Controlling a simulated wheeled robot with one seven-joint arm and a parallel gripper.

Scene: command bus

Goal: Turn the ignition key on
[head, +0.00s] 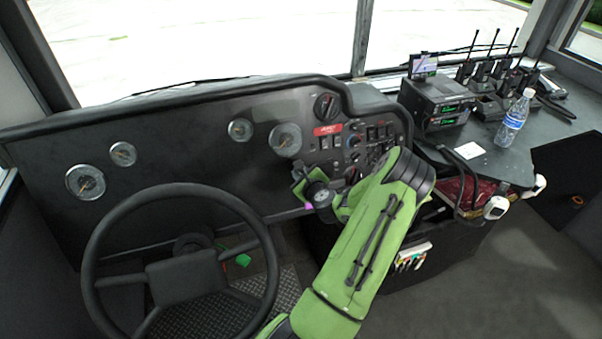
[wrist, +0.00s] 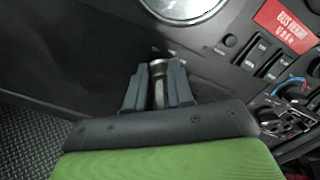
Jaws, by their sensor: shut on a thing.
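In the wrist view, the two dark fingers of my gripper (wrist: 159,88) are closed around a small metallic key (wrist: 157,68) at the dashboard's lower edge. Only the key's upper end and a thin strip between the fingers show. How far the key is turned cannot be told. In the head view, my gripper (head: 302,183) is against the lower dashboard, right of the steering wheel and below the gauges. The key and its lock are hidden there by the gripper and my green arm.
The steering wheel (head: 182,272) is left of my arm. Switches and knobs (head: 352,140) are just above and right of my gripper. A radio unit (head: 436,102), several walkie-talkies and a water bottle (head: 514,119) stand on the right counter (head: 500,166).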

